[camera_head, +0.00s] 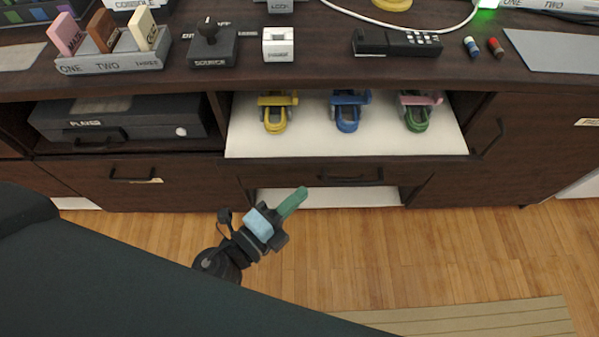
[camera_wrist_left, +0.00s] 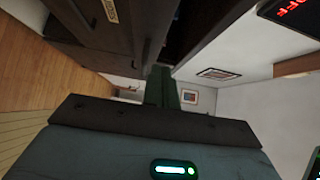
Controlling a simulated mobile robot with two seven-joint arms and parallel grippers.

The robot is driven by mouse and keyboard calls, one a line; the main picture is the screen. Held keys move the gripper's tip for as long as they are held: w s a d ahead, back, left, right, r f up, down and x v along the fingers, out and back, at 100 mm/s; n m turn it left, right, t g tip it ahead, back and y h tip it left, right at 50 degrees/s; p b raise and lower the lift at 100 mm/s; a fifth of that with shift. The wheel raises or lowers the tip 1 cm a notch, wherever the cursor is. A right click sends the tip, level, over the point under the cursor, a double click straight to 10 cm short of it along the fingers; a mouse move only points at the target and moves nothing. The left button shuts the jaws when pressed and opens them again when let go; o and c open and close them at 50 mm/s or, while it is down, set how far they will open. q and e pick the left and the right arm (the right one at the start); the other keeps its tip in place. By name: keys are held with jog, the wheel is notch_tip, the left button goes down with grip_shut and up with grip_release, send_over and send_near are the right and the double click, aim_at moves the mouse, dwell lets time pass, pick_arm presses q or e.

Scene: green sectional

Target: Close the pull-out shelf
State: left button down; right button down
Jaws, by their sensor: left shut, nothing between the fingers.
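The pull-out shelf (camera_head: 310,144) is a white board in the middle bay of the dark wood cabinet, under the countertop. Its front edge shows above a drawer front with a dark handle; how far it sticks out is hard to tell. A yellow (camera_head: 276,112), a blue (camera_head: 347,112) and a green-and-pink toy vehicle (camera_head: 417,112) stand on it. My left gripper (camera_head: 293,202), with green fingers, is shut and empty, in front of and below the shelf, apart from it. Its fingers also show in the left wrist view (camera_wrist_left: 162,88). My right gripper is not in view.
The countertop (camera_head: 330,70) holds a block rack, a joystick, a white block and a phone. A black player (camera_head: 120,118) sits in the left bay. Handles (camera_head: 350,178) stick out from the drawer fronts. The wood floor (camera_head: 450,240) before the cabinet is clear, with a striped mat (camera_head: 480,317).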

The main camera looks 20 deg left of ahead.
aim_at(298, 141)
pick_arm(q)
jog(key=shift+w+a, duration=0.15)
jog(key=shift+w, duration=1.15)
jog(key=shift+w+a, duration=0.15)
jog(key=shift+w, duration=1.1)
jog(key=w+a, duration=0.1)
jog(key=w, duration=0.2)
jog(key=w+a+p, duration=0.1)
jog(key=w, duration=0.2)
jog(key=w+a, duration=0.1)
jog(key=w, duration=0.2)
jog(key=shift+w+a+r, duration=0.15)
jog(key=shift+w, duration=0.1)
